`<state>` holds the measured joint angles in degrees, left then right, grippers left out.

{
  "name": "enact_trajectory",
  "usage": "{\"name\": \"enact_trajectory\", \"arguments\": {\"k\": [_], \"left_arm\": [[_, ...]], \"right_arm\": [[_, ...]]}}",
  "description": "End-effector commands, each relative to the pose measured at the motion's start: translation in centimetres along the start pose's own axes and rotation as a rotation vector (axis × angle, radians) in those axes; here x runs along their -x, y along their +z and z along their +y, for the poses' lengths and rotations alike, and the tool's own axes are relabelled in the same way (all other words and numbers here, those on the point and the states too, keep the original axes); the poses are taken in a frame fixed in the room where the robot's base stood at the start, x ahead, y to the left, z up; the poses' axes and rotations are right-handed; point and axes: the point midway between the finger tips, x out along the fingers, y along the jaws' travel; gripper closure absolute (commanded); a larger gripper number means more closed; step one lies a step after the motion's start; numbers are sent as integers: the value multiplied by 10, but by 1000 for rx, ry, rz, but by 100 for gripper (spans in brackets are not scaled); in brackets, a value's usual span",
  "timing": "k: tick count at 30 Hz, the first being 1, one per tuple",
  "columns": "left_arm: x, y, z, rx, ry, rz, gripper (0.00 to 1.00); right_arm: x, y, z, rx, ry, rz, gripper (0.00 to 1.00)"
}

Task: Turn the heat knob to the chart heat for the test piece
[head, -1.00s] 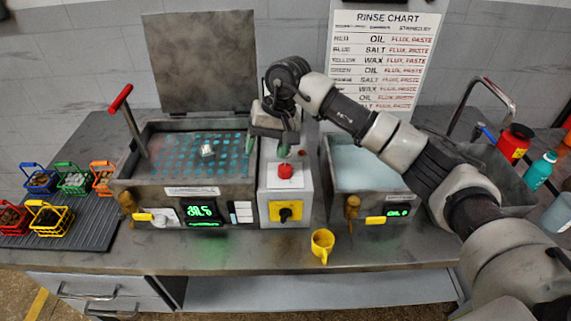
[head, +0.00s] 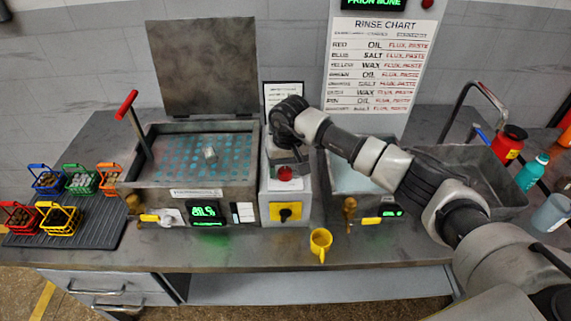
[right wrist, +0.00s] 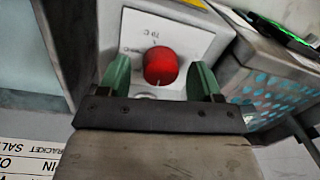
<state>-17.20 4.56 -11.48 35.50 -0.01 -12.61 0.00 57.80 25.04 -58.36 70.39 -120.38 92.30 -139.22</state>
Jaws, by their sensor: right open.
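A red round knob (head: 285,173) with dial marks around it sits on the grey control box (head: 272,205) between the two tanks. It also shows in the right wrist view (right wrist: 160,66). My right gripper (right wrist: 160,78) is open, with one green finger on each side of the red knob and visible gaps between. In the head view the gripper (head: 287,160) is just above the knob, its fingers mostly hidden. A small pale piece (head: 210,153) lies on the perforated plate in the left tank. A small chart (head: 283,96) stands behind the box, too small to read. My left gripper is not in view.
The rinse chart (head: 375,70) hangs at the back. The left tank (head: 180,193) has a raised lid and a green display. A yellow switch plate (head: 286,212) is below the red knob. Coloured baskets (head: 61,217) stand at left.

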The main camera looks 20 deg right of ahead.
Motion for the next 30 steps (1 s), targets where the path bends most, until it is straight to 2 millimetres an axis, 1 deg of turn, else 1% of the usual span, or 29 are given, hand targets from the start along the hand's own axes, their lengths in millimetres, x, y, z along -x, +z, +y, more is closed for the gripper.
{"name": "enact_trajectory", "arguments": {"k": [8,11,18,25,30], "left_arm": [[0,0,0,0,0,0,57],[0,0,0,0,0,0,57],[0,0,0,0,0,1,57],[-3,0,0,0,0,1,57],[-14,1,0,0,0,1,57]], "right_arm": [[-3,0,0,0,-1,1,36],[-2,0,0,0,-1,1,48],[-2,0,0,0,-1,0,85],[-3,0,0,-17,-1,2,85],[-5,0,0,-77,-1,5,85]]}}
